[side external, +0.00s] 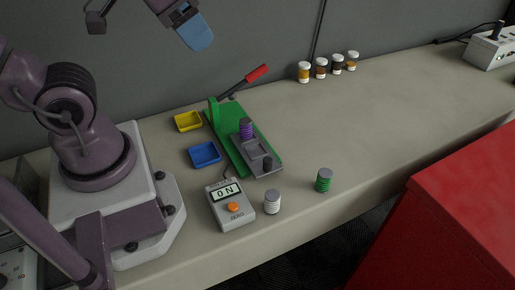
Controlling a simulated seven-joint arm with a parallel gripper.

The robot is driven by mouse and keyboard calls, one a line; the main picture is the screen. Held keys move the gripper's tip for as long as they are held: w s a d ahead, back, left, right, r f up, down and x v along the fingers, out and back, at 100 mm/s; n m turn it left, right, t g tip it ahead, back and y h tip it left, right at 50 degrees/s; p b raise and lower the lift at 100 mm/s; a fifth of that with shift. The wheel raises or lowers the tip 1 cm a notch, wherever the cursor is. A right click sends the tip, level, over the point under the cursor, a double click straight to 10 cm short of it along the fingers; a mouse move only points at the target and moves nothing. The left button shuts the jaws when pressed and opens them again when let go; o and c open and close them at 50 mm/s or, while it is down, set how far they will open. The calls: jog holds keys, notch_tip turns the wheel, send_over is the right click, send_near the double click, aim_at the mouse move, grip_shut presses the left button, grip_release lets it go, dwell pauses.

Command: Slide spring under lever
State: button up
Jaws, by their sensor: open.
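The lever (243,82) has a red handle and a dark shaft and slopes up to the right from the back of a green fixture (226,143). A purple spring (246,129) with a dark cap stands upright on the fixture, near the lever's base. A white spring (272,203) and a green spring (324,181), both with grey caps, stand upright on the bench in front. My gripper (197,35) shows blue fingers at the top of the view. It is open, empty and above the bench, apart from the springs and lever. Its upper part is cut off.
A grey meter (230,206) reading "0 N" lies in front of the fixture. Yellow (188,121) and blue (205,154) trays sit left of it. Several small jars (305,73) line the wall. A red cabinet (460,215) stands at right.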

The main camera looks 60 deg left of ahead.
notch_tip(320, 180, down, 5)
jog(key=w+g, duration=0.2)
jog(key=g, duration=0.1)
jog(key=m+g, duration=0.2)
jog(key=m, duration=1.3)
send_over(267, 159)
notch_tip(267, 159, down, 14)
notch_tip(267, 159, down, 13)
jog(key=shift+r, duration=0.1)
grip_shut()
